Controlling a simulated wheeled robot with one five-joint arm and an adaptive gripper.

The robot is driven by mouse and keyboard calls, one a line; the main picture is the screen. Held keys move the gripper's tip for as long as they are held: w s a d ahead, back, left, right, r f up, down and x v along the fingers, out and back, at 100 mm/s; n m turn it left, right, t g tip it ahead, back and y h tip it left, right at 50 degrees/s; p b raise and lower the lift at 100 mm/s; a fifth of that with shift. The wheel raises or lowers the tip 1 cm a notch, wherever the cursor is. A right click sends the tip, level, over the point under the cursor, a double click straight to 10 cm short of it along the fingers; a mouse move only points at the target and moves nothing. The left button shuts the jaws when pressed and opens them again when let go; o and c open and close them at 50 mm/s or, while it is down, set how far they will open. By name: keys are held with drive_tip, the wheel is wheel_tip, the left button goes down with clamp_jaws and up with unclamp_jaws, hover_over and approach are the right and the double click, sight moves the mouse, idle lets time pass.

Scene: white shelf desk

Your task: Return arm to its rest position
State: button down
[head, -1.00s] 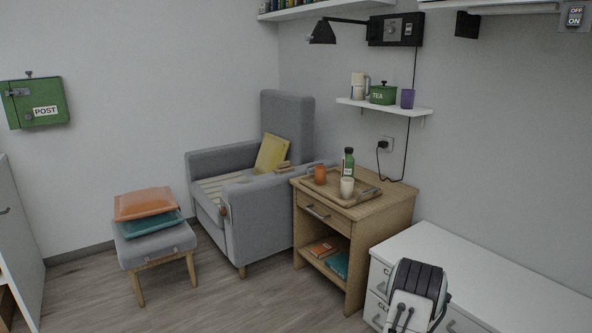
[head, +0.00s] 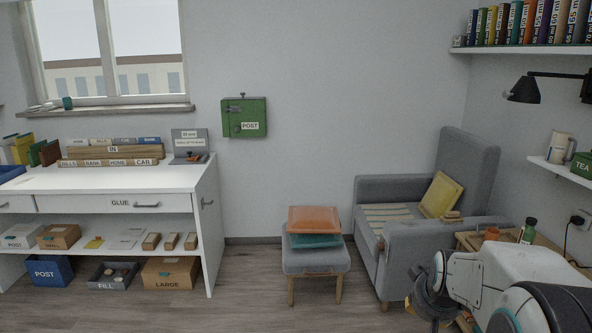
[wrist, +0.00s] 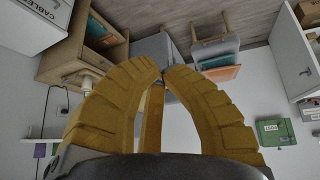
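My arm (head: 520,280) shows at the lower right of the head view, bent, with its wrist end toward the left in front of the armchair and the wooden side table. In the wrist view, the two yellow ribbed fingers of my gripper (wrist: 163,73) curve inward and their tips meet. The gripper is shut and I see nothing held between the tips. Much of the gripper is hidden or small in the head view.
The grey armchair (head: 398,187) and the footstool (head: 316,262) with cushions stand beyond my arm. The side table (head: 465,240) is partly behind it. A white desk (head: 110,182) stands at the left. A green POST box (head: 244,117) hangs on the wall. Floor before the footstool is clear.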

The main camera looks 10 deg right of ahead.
drive_tip(key=s+a+r+n+g+y+p, duration=0.1)
drive_tip(key=s+a+r+p, duration=0.3)
drive_tip(key=s+a, duration=0.5)
drive_tip(key=s+a+r+n+g+y+p, duration=0.1)
drive_tip(key=s+a+r+n+p, duration=0.1)
drive_tip(key=s+a+r+p, duration=0.3)
drive_tip(key=s+a+r, duration=0.1)
drive_tip(key=s+a, duration=0.2)
drive_tip(key=s, duration=0.2)
drive_tip(key=shift+a+r+y, duration=0.2)
drive_tip(key=shift+a+y, duration=0.2)
